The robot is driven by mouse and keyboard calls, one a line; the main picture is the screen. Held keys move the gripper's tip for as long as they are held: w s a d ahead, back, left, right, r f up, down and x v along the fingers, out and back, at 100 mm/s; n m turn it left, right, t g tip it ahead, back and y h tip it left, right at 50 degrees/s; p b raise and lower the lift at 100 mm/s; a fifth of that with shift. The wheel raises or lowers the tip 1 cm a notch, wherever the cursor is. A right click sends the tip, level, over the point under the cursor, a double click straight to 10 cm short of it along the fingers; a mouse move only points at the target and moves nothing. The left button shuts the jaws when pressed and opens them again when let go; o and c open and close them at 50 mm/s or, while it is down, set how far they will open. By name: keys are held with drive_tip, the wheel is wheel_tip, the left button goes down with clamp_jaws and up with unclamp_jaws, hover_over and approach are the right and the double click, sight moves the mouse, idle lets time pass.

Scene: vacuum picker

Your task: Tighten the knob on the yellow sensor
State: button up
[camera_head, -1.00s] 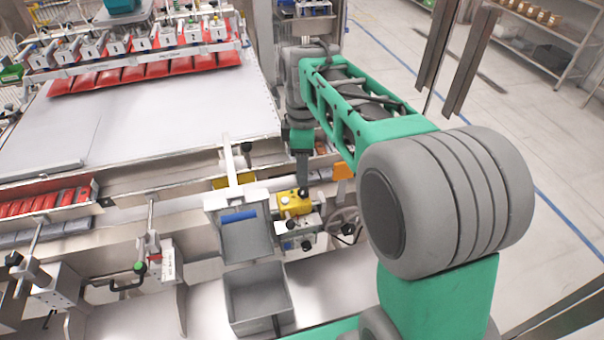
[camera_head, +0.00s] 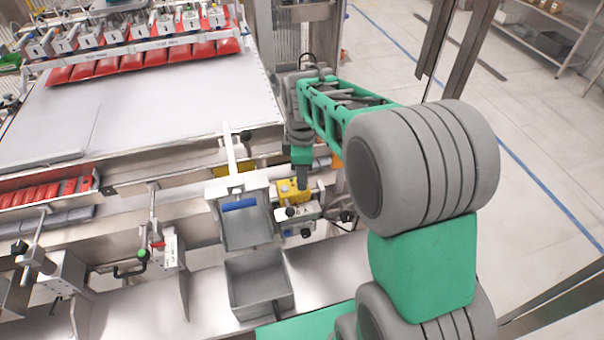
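The yellow sensor (camera_head: 288,191) sits on a metal bracket at the front edge of the machine, right of a grey tray. A small black knob (camera_head: 291,211) shows at its lower front side. My gripper (camera_head: 302,184) points down at the right part of the yellow sensor, at or very close to its top. The fingertips are small and partly merge with the sensor, so I cannot tell whether they are open, shut or touching a knob.
A grey tray with a blue bar (camera_head: 239,204) stands just left of the sensor. A grey bin (camera_head: 258,286) is below it. A handwheel (camera_head: 338,212) is partly hidden behind my arm. A large flat white table (camera_head: 180,105) lies behind, with red suction parts (camera_head: 150,58) beyond.

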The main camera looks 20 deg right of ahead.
clamp_jaws()
